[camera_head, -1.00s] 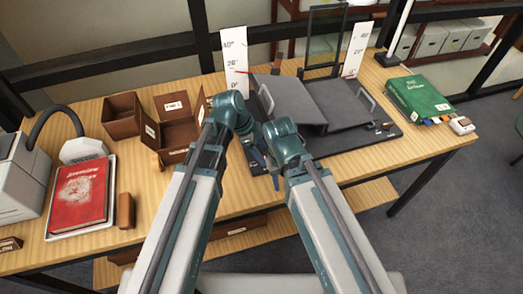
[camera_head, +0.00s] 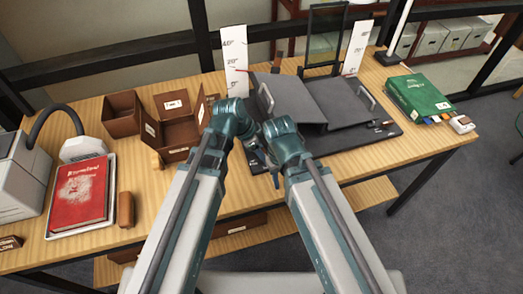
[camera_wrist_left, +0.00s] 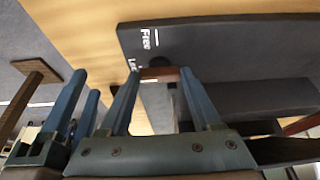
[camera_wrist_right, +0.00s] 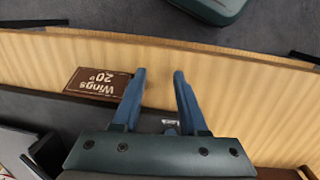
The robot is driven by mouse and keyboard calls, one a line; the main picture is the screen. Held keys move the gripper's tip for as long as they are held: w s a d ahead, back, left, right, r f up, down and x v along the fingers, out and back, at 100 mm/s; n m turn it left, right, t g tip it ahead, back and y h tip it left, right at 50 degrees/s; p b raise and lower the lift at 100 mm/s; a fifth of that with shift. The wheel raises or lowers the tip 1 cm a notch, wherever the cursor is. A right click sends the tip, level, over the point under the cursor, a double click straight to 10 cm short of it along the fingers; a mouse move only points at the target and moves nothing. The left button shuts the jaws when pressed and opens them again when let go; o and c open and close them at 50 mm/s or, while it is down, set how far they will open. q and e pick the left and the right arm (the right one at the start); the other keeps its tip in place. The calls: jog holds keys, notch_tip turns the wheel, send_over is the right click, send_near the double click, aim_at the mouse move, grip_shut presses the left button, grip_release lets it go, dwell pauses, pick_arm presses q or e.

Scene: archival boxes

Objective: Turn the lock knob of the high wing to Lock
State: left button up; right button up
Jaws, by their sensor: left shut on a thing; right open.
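The dark grey book cradle (camera_head: 355,142) has two wings; the left wing (camera_head: 292,103) is tilted up, and the right wing (camera_head: 340,98) also slopes. My left gripper (camera_wrist_left: 160,73) is at the cradle's front left corner, shut on a brown lock knob (camera_wrist_left: 157,72). White "Free" lettering (camera_wrist_left: 147,38) and a partly hidden "Loc..." label (camera_wrist_left: 133,66) are on the dark base beside it. The knob's exact pointing is hidden by the fingers. My right gripper (camera_wrist_right: 159,72) is open and empty, close beside the left gripper in front of the cradle.
White angle cards (camera_head: 234,62) and (camera_head: 357,48) stand behind the cradle, one with a red pointer. A "Wings 20°" plate (camera_wrist_right: 97,82) is at the table edge. Brown boxes (camera_head: 180,132) and a red book (camera_head: 80,192) lie left; a green book (camera_head: 420,95) lies right.

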pick_arm(q)
jog(key=o, duration=1.4)
jog(key=shift+r, duration=0.15)
pick_arm(e)
jog(key=shift+r, duration=0.1)
pick_arm(q)
jog(key=p+v, duration=1.2)
jog(key=v, duration=0.1)
jog(key=shift+s+a+r+p, duration=0.1)
jog(key=shift+a+r+p, duration=0.15)
jog(key=shift+p, duration=0.1)
pick_arm(e)
notch_tip(320, 180, up, 13)
jog(key=shift+f, duration=0.2)
pick_arm(q)
jog(key=s+n+y, duration=0.2)
jog(key=n, duration=0.1)
jog(key=s+f+n+g+y, duration=0.1)
jog(key=s+n, duration=0.2)
jog(key=n, duration=0.1)
jog(key=s+n+y, duration=0.2)
jog(key=s+n, duration=0.1)
jog(key=shift+a+f+g+y, duration=0.1)
jog(key=shift+f+g+y, duration=0.2)
jog(key=shift+g, duration=0.1)
